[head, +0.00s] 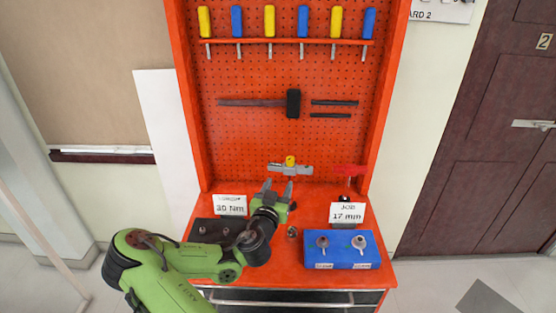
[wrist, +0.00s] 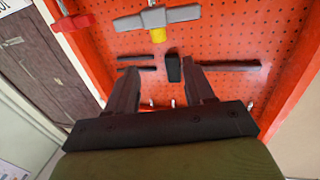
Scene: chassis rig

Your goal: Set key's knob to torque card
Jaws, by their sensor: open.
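A grey bar-shaped tool with a yellow knob (head: 290,161), seemingly the key, sits low on the orange pegboard. In the wrist view the grey tool (wrist: 130,23) is at the top, with its yellow part (wrist: 157,33) below it. My gripper (head: 277,187) is open and empty, just in front of and below the tool, apart from it. Its fingers (wrist: 163,85) point at the board. The torque card (head: 230,206) reads 30 Nm and stands on the bench at left. Any scale or setting on the knob is too small to read.
A job card (head: 346,213) reads 17 mm. A blue block (head: 340,258) carries two sockets at right. A dark block (head: 205,240) lies left, partly behind my arm. A red tool (head: 347,170), a hammer (head: 293,103) and several screwdrivers (head: 269,22) are on the board.

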